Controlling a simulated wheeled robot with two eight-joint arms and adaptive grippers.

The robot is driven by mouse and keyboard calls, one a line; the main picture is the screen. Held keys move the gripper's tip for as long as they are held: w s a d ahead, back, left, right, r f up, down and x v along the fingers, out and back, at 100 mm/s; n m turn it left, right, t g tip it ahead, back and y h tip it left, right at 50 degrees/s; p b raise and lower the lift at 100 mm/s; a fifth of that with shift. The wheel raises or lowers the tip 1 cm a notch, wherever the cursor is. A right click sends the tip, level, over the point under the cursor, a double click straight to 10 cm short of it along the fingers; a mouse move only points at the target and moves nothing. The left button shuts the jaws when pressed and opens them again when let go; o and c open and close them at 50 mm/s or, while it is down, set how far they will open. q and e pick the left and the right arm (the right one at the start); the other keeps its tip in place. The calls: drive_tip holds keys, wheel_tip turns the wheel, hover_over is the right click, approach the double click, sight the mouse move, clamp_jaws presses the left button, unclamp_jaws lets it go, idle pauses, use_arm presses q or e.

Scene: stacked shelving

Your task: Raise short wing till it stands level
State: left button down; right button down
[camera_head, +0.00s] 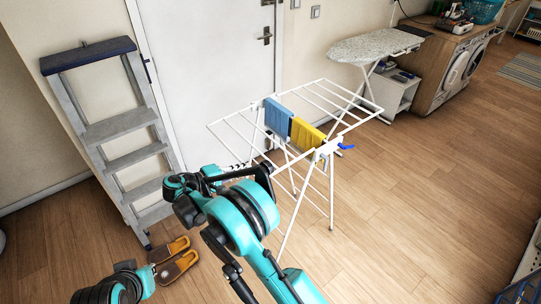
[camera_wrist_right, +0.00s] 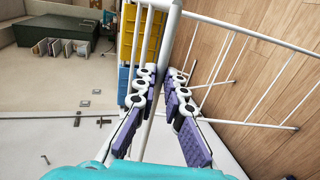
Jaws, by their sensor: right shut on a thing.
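A white folding drying rack (camera_head: 328,160) stands in the middle of the floor. Its left wing (camera_head: 227,121) extends from the top frame and looks roughly level with it; a slight tilt is hard to judge. My right gripper (camera_head: 243,172) is at this wing's near corner, partly hidden by my arm. In the right wrist view, my right gripper's purple-padded fingers (camera_wrist_right: 165,100) are shut on a white bar (camera_wrist_right: 172,32) of the rack. A blue cloth (camera_head: 278,118) and a yellow cloth (camera_head: 305,136) hang over the rack's middle.
A grey stepladder (camera_head: 122,126) leans by the white door (camera_head: 205,60) at left. Brown slippers (camera_head: 175,262) lie near its foot. An ironing board (camera_head: 372,46) and washing machines (camera_head: 455,72) stand behind to the right. The floor right of the rack is clear.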

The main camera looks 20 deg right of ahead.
drive_tip(key=c, duration=1.6)
unclamp_jaws()
drive_tip(key=v, duration=0.7)
